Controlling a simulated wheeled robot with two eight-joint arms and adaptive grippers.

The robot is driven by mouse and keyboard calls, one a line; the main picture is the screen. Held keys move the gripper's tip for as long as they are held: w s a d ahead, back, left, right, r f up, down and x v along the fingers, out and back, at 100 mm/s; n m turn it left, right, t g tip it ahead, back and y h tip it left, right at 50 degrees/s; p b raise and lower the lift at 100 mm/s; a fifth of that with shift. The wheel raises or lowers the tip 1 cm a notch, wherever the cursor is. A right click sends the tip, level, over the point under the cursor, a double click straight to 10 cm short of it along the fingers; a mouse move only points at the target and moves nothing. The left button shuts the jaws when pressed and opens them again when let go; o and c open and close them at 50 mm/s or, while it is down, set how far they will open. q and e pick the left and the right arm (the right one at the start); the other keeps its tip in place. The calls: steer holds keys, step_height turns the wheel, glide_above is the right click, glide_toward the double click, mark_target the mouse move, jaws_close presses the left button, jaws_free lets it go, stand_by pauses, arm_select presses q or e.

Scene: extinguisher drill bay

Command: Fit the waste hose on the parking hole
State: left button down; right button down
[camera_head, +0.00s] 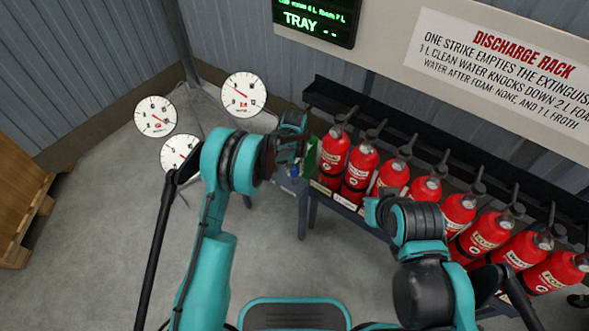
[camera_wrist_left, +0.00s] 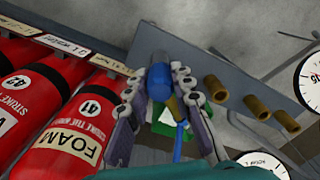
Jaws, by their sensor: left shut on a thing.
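My left gripper (camera_wrist_left: 160,88) has its two fingers around a blue hose end (camera_wrist_left: 159,84), which I take to be the waste hose. A thin blue length (camera_wrist_left: 179,143) shows below it. The hose end lies over a grey panel (camera_wrist_left: 150,38), close to a dark round piece; I cannot tell whether it is seated in a hole. Several brass stubs (camera_wrist_left: 257,107) stand along the panel to the right. The parking hole is not clearly visible. In the head view the left gripper (camera_head: 292,150) is left of the rack. My right gripper's fingers cannot be made out.
Red extinguishers (camera_head: 358,170) fill the discharge rack (camera_head: 340,203) to the right, close beside the left gripper. White dial gauges (camera_head: 243,94) stand to the left. A green item (camera_wrist_left: 163,121) sits below the hose end. A wooden pallet (camera_head: 22,215) is far left; the middle floor is clear.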

arm_select(q)
steer(key=c, duration=1.2)
jaws_free()
steer(key=shift+r, duration=0.1)
step_height(320, 180, up, 12)
steer(key=shift+f, duration=0.1)
